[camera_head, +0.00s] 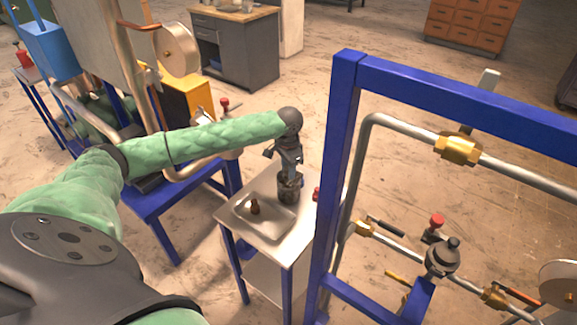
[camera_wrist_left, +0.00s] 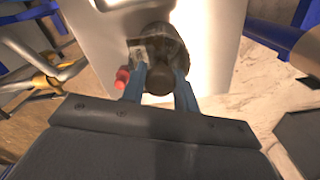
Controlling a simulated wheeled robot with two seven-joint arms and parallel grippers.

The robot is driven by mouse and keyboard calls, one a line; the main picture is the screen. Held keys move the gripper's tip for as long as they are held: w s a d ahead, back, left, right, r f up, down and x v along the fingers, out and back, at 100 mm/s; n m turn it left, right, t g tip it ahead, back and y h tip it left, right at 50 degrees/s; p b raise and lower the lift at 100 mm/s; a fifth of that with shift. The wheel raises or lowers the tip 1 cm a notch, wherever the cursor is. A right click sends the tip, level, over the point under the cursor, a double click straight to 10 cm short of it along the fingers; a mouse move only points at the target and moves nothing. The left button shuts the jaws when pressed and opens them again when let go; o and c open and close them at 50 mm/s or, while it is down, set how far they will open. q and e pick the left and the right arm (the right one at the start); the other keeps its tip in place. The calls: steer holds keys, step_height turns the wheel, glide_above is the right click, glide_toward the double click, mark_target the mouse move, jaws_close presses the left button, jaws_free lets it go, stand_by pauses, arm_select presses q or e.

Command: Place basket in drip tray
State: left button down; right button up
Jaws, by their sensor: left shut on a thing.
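The basket (camera_head: 288,190) is a small dark, round container, at the right end of the drip tray in the head view. The drip tray (camera_head: 281,228) is a shallow grey metal tray on a small steel-topped table. My left gripper (camera_head: 289,172) reaches down from above and is shut on the basket. In the left wrist view, the basket (camera_wrist_left: 168,42) shows between and beyond the two blue-grey fingers (camera_wrist_left: 160,88). I cannot tell whether the basket's underside touches the tray or table. My right gripper is out of view.
A small brown object (camera_head: 255,206) stands in the drip tray. A blue frame (camera_head: 341,150) with pipes and valves stands close on the right of the steel table (camera_head: 240,222). A blue stand (camera_head: 160,208) with machinery is on the left.

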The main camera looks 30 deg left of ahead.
arm_select(q)
steer(key=shift+f, duration=0.15)
steer(key=c, duration=1.1)
jaws_free()
steer(key=shift+f, duration=0.1)
steer(key=shift+o, duration=0.2)
